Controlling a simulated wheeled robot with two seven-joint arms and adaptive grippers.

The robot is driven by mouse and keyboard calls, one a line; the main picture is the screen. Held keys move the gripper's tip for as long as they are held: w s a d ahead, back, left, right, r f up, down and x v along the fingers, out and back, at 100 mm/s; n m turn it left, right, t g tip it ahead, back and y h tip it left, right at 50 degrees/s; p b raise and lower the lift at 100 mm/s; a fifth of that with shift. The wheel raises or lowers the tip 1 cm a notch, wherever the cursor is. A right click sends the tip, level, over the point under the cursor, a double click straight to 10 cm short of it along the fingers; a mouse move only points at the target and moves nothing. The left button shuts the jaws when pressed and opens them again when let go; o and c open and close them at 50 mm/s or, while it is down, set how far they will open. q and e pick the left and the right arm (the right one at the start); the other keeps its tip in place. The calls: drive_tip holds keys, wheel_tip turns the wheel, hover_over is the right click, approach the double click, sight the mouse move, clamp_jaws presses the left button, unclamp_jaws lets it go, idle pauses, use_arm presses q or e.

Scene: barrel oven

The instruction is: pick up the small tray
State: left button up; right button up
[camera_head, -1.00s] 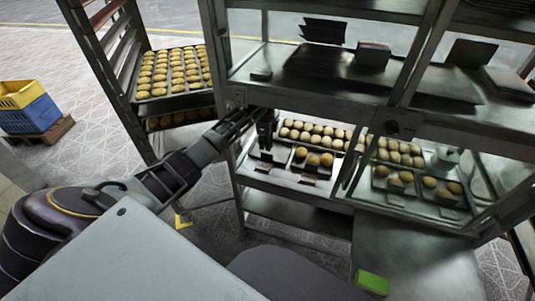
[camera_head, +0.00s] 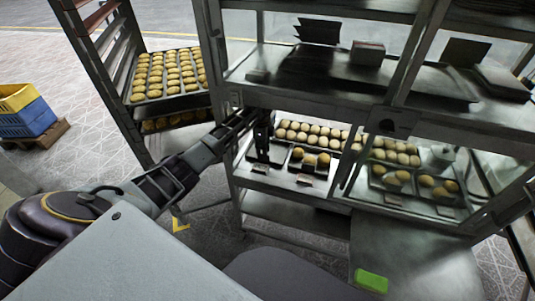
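Small dark trays stand on the lit lower shelf of the glass-fronted cabinet. The leftmost small tray (camera_head: 268,155) shows no buns. The small tray beside it holds a few golden buns (camera_head: 310,159). Farther right, behind the glass, more small trays hold buns (camera_head: 440,188). My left gripper (camera_head: 263,140) reaches in from the left, with its dark fingers pointing down at or just above the leftmost tray. I cannot tell whether it touches the tray or how far its fingers are apart. My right gripper is not in view.
Rows of buns (camera_head: 318,134) lie behind the small trays. The cabinet's frame and upper shelf (camera_head: 300,100) are close above my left gripper. A rack (camera_head: 125,95) with a bun tray (camera_head: 168,75) stands left. A green block (camera_head: 371,281) lies on the front counter (camera_head: 410,255).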

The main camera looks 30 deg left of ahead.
sight(264, 162)
use_arm(q)
drive_tip(key=shift+f, duration=0.45)
drive_tip(key=shift+w+d+f+b, duration=0.1)
drive_tip(key=shift+f+b, duration=0.2)
drive_tip(key=shift+f, duration=1.3)
drive_tip(key=shift+f+b, duration=0.3)
drive_tip(key=shift+f, duration=0.3)
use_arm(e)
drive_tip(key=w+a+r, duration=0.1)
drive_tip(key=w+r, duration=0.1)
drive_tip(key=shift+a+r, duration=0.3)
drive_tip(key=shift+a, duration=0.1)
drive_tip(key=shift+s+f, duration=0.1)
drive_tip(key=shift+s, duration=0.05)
